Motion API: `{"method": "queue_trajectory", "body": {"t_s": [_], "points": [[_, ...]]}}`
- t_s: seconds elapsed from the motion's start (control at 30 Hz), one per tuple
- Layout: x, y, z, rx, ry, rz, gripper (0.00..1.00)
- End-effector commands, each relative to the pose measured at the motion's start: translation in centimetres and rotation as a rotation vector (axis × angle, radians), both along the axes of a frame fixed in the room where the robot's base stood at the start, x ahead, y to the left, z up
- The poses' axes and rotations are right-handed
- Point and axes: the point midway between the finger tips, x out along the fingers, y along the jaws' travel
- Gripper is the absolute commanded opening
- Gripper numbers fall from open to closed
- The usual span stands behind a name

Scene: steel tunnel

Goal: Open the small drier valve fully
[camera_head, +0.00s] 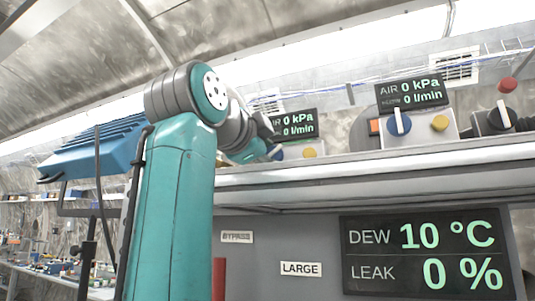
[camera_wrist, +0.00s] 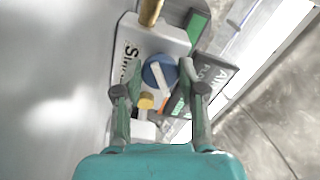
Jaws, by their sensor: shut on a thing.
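The small drier valve is a blue round knob (camera_wrist: 160,72) with a white bar handle, on a white box (camera_wrist: 150,38) whose partly hidden label begins with "S". In the wrist view my gripper (camera_wrist: 160,66) has one finger on each side of the knob and is shut on it. The white bar lies slanted across the knob. In the head view my gripper (camera_head: 268,145) is at the shelf, and the arm hides most of the box. Only a bit of the blue knob (camera_head: 277,154) shows there.
A yellow knob (camera_wrist: 146,101) is close by the left finger. The small unit's display (camera_head: 298,125) reads 0 kPa and 0 l/min. Another unit with a blue valve (camera_head: 398,123) stands to the right. The lower panel display (camera_head: 425,255) reads dew 10 °C, leak 0 %.

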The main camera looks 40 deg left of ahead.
Motion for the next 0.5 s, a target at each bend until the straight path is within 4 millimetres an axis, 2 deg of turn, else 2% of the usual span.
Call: {"method": "queue_trajectory", "body": {"t_s": [0.07,0.1,0.2,0.5], "points": [[0.01,0.11,-0.18,-0.002,0.004,0.000,0.05],[0.00,0.12,-0.18,-0.002,0.004,0.000,0.42],[0.01,0.10,-0.17,-0.002,0.003,0.001,0.65],[-0.08,0.03,-0.06,0.000,0.001,0.001,0.65]]}}
